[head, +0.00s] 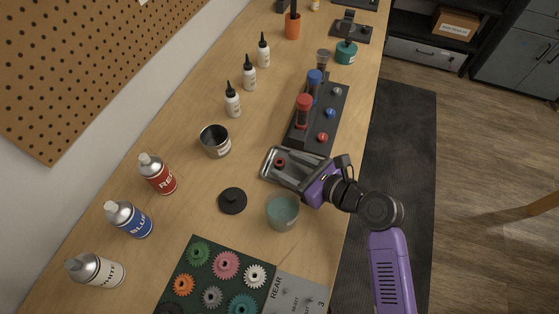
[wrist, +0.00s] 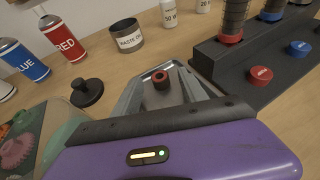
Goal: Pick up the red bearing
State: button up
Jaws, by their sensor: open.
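The red bearing (head: 280,161) is a small dark red ring with a dark hole. It lies in a shallow metal tray (head: 266,173) in the middle of the bench, and it also shows in the wrist view (wrist: 161,76). My gripper (head: 288,169) reaches over the tray from the right with its jaws open. In the wrist view, one finger is on each side of the bearing, which shows near the fingertips (wrist: 162,88). I see a gap on both sides; the exact height of the fingers over the tray is hard to tell.
A black rack (head: 334,103) with red and blue dampers and caps stands just behind the tray. A greenish cup (head: 283,212) is close in front. A black-lidded disc (head: 232,201), a waste can (head: 215,141) and spray cans (head: 158,174) stand to the left.

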jog(key=shift+x, duration=0.95)
grip_shut()
jog(key=shift+r, duration=0.1)
